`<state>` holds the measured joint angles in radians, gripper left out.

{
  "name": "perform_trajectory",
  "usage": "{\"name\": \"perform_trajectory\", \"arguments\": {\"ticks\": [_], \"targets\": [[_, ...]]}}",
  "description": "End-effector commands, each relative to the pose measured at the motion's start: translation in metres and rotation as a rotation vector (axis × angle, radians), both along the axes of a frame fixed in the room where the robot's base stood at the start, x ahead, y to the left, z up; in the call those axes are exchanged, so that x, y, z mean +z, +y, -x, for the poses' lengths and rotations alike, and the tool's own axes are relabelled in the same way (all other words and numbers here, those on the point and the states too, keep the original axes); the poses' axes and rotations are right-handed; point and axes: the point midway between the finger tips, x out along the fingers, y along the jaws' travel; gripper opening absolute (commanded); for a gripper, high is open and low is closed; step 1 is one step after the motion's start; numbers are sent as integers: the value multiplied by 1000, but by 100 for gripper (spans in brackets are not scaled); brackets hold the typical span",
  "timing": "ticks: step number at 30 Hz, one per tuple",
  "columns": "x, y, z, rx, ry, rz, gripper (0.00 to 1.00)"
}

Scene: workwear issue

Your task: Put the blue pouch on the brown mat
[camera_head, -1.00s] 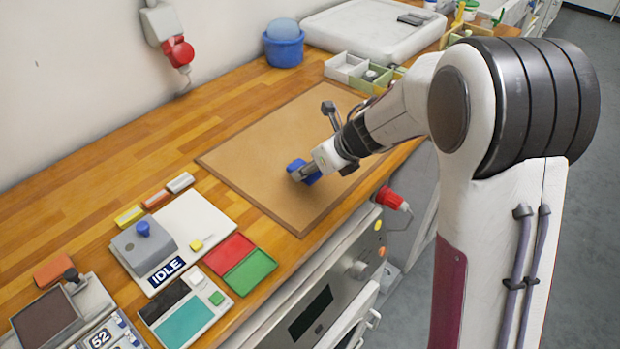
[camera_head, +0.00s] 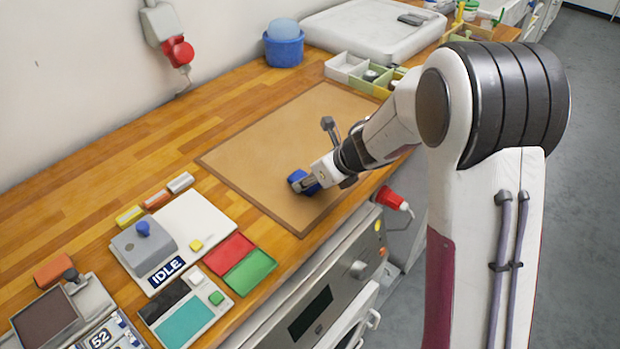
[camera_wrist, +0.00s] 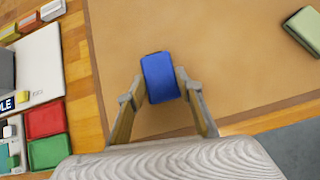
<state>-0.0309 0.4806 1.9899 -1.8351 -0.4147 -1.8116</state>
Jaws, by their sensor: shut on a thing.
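The blue pouch (camera_head: 299,178) is held between the fingers of my gripper (camera_head: 306,184) over the near part of the brown mat (camera_head: 250,150). In the wrist view the pouch (camera_wrist: 160,76) sits upright between the two fingers of my gripper (camera_wrist: 162,92), with the mat (camera_wrist: 225,60) behind it. My gripper is shut on the pouch. The pouch is low over the mat; I cannot tell whether it touches it.
A green block-like thing (camera_wrist: 305,30) lies on the mat in the wrist view; my arm hides it in the head view. A grey device with an IDLE sign (camera_head: 165,270) and red and green pads (camera_head: 248,272) stand left of the mat. The mat's left part is clear.

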Motion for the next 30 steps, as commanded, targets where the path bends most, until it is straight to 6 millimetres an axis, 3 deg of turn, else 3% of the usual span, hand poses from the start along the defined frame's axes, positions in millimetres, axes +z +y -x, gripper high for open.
{"name": "perform_trajectory", "arguments": {"ticks": [3,4,5,6,20,30], "targets": [[-3,0,0,0,1,1,11],[-2,0,0,1,0,1,43],[-2,0,0,1,0,1,50],[-2,0,0,1,0,1,52],[0,0,0,0,0,0,52],[18,-9,9,-1,-1,0,52]]}}
